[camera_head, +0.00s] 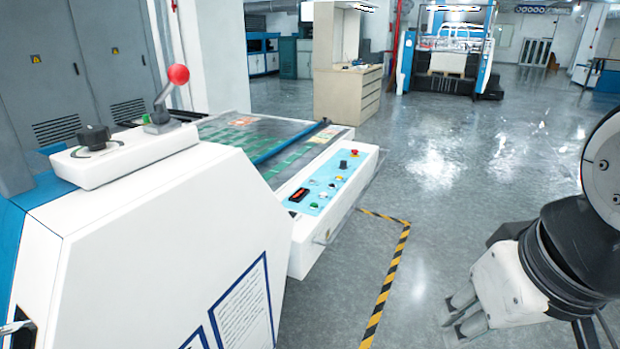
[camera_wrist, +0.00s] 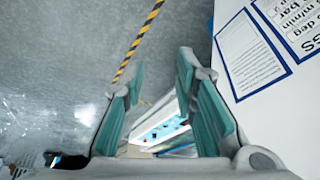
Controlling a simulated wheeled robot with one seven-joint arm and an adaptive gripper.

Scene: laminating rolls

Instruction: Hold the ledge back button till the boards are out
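The light-blue control panel (camera_head: 322,187) sits on the front edge of the white machine and carries several small buttons, a dark knob and a red button. I cannot tell which one is the ledge back button. The panel also shows between my fingers in the wrist view (camera_wrist: 160,128), some way beyond them. Flat green and orange printed pieces, possibly the boards (camera_head: 240,138), lie on the machine's table behind the panel. My gripper (camera_head: 459,320) is at the lower right, apart from the machine. Its teal-padded fingers are open and empty in the wrist view (camera_wrist: 162,72).
The white machine housing (camera_head: 170,220) fills the left, with a red-balled lever (camera_head: 178,76) and a black knob (camera_head: 93,137) on top. Yellow-black floor tape (camera_head: 388,285) runs beside it. A beige cabinet (camera_head: 347,95) stands farther back.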

